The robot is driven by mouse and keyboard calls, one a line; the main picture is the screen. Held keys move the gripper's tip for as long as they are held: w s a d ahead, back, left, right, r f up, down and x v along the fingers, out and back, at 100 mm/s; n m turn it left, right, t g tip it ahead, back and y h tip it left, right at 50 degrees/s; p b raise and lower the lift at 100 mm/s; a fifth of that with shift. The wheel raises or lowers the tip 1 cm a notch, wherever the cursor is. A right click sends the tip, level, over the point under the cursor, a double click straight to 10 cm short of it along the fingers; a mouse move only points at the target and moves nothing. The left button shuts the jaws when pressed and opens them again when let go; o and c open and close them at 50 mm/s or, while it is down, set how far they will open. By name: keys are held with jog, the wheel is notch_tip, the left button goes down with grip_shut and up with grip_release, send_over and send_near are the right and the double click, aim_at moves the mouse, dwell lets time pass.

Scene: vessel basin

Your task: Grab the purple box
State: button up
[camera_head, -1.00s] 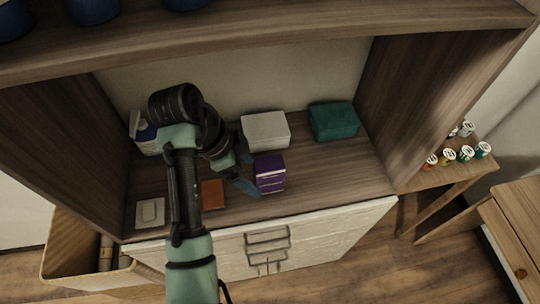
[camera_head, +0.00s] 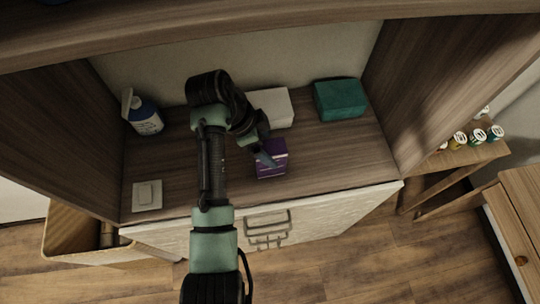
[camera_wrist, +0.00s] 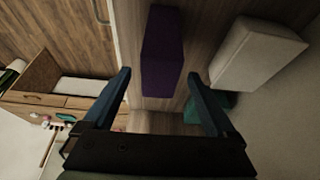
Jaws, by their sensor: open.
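The purple box (camera_head: 271,160) stands on the wooden shelf board near its front edge, in front of the white box. In the head view my gripper (camera_head: 268,157) is at the purple box and covers part of its top and left side. In the wrist view the purple box (camera_wrist: 162,52) shows upright in the picture, just ahead of the space between the two fingers of my gripper (camera_wrist: 160,80). The fingers are apart and hold nothing. I cannot tell whether a finger touches the box.
A white box (camera_head: 274,106) is close behind the purple box, and a teal box (camera_head: 340,99) stands farther right. A blue and white bottle (camera_head: 143,117) and a white square plate (camera_head: 147,195) are at the left. Side walls bound the shelf.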

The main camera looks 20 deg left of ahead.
jog(key=p+x, duration=0.1)
jog(key=x, duration=0.4)
jog(key=shift+p, duration=0.3)
grip_shut()
jog(key=shift+r, duration=0.15)
